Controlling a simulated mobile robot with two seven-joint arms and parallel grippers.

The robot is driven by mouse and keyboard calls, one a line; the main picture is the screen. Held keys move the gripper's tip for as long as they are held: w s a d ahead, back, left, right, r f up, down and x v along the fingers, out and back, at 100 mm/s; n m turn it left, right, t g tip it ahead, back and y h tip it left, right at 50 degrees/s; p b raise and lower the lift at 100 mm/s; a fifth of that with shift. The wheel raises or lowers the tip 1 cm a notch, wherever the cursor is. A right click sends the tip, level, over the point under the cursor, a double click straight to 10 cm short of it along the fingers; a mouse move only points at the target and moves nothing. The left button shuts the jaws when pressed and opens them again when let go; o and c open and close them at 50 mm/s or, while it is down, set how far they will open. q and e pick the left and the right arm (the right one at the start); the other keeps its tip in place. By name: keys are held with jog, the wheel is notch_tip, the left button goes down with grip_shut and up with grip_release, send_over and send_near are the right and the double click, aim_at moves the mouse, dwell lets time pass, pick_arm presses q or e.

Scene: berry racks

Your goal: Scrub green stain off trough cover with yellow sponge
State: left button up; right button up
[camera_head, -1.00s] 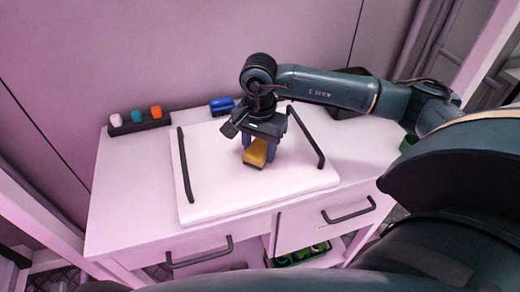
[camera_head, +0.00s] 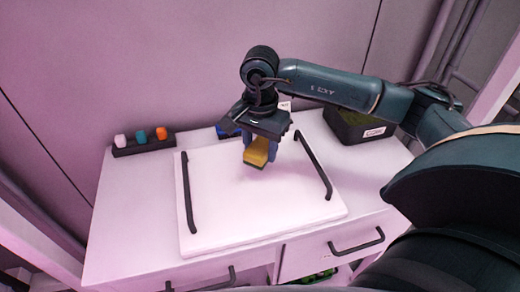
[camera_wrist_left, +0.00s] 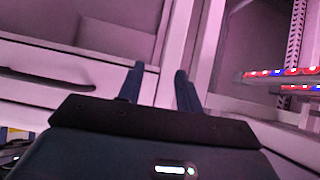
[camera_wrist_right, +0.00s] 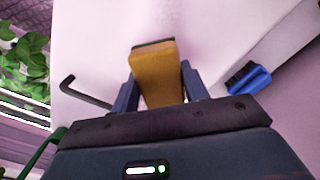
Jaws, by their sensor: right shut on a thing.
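The trough cover (camera_head: 255,205) is a white board with two black bar handles on top of the cabinet. No green stain shows on its visible surface. My right gripper (camera_head: 261,150) is shut on the yellow sponge (camera_head: 255,156) over the back middle of the cover. In the right wrist view the sponge (camera_wrist_right: 159,75) sits between the two fingers, dark layer at its far end. I cannot tell whether it touches the cover. My left gripper (camera_wrist_left: 157,85) shows only in its wrist view, open and empty, in front of a drawer handle.
A dark holder (camera_head: 144,144) with white, teal and orange items stands at the back left. A blue brush (camera_wrist_right: 248,78) lies behind the cover. A dark bin (camera_head: 360,127) stands at the back right. The front of the cover is clear.

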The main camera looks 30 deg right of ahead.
notch_tip(320, 180, up, 3)
jog(key=shift+f+p, duration=0.1)
jog(key=shift+p, duration=0.5)
jog(key=shift+r, duration=0.25)
pick_arm(q)
jog(key=shift+s+a+r+n+y, duration=0.1)
jog(key=shift+a+r+n+y, duration=0.05)
jog(key=shift+r+n+y, duration=0.15)
